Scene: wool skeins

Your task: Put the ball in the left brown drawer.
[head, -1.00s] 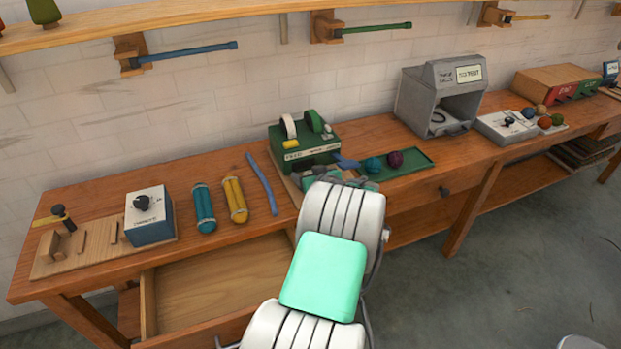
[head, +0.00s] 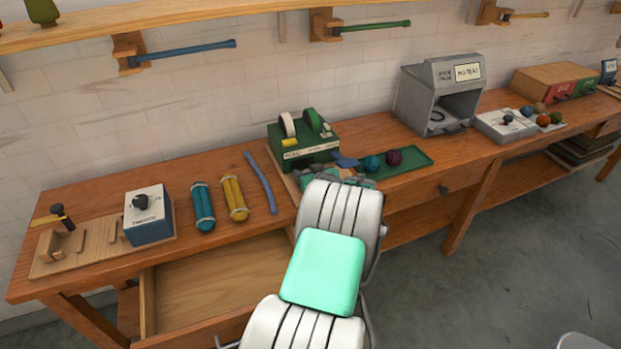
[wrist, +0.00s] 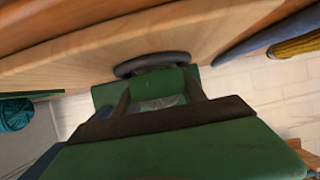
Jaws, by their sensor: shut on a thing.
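The left brown drawer (head: 215,280) is pulled open below the left part of the bench. Its visible floor is bare, and my arm hides its right part. My gripper (wrist: 158,90) shows in the wrist view, shut on a dark grey rounded thing (wrist: 128,66). Only the rim of that thing shows, so I cannot tell its full shape. In the head view my gripper (head: 342,174) is mostly hidden behind my white arm, over the bench right of the open drawer. A teal ball (head: 372,164) and a purple ball (head: 394,158) lie in the green tray (head: 415,165).
A green dispenser (head: 305,150) stands behind my gripper. Teal (head: 202,206) and yellow (head: 234,200) skeins and a blue strip (head: 261,182) lie above the open drawer. A white-topped box (head: 148,215) stands at left. A grey booth (head: 440,95) stands right of the tray.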

